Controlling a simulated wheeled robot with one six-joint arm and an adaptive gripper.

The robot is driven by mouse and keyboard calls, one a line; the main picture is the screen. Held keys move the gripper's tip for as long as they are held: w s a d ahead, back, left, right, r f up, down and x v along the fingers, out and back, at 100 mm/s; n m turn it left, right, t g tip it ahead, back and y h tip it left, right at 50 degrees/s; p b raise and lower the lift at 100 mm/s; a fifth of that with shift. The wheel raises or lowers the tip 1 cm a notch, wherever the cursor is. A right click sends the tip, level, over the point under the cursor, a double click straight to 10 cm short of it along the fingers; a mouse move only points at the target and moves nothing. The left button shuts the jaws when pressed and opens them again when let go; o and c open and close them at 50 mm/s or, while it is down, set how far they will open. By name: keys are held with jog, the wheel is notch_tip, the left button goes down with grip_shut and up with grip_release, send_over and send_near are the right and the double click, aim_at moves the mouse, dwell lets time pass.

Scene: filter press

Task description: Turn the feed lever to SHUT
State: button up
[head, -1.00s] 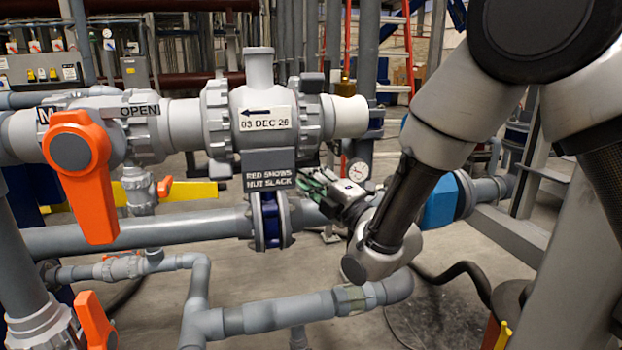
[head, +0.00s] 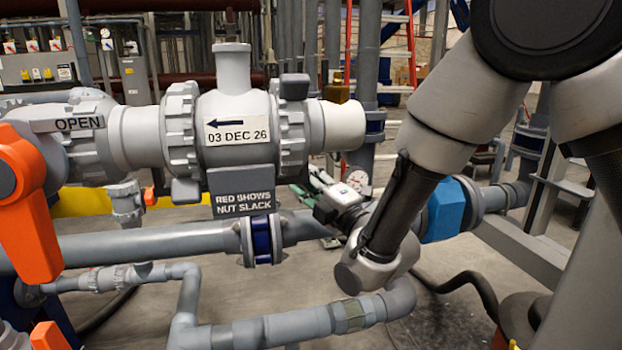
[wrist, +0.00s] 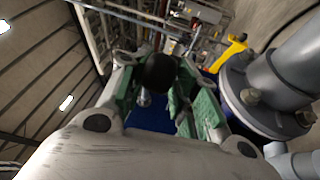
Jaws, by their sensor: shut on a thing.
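A large orange lever (head: 22,215) hangs down at the left edge of the head view, beside an OPEN label (head: 79,123); its left part is cut off. Whether it is the feed lever I cannot tell. My gripper (head: 318,186), with green finger pads, is right of the grey valve body (head: 235,115), far from the orange lever. In the wrist view my gripper (wrist: 160,92) is shut on a black ball-shaped knob (wrist: 160,72). A short metal piece shows below the knob. What the knob belongs to is hidden.
A grey plate reading RED SHOWS NUT SLACK (head: 241,193) hangs left of my gripper. A grey pipe (head: 150,243) runs below. A large flanged pipe (wrist: 265,95) fills the wrist view's right.

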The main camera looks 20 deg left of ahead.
jog(key=s, duration=0.1)
jog(key=s+a, duration=0.2)
jog(key=shift+s+r, duration=0.2)
jog(key=shift+s, duration=0.15)
jog(key=shift+s+a, duration=0.65)
jog(key=shift+s, duration=0.25)
jog(key=shift+s+a, duration=1)
jog(key=shift+a, duration=0.1)
jog(key=shift+s+a, duration=0.45)
jog(key=shift+a, duration=0.05)
grip_shut()
jog(key=shift+s+a+f, duration=0.35)
jog(key=shift+s+a, duration=0.1)
jog(key=shift+a, duration=0.25)
jog(key=o, duration=0.6)
grip_release()
jog(key=shift+w, duration=0.1)
jog(key=shift+o, duration=1.3)
jog(key=shift+a+r, duration=0.1)
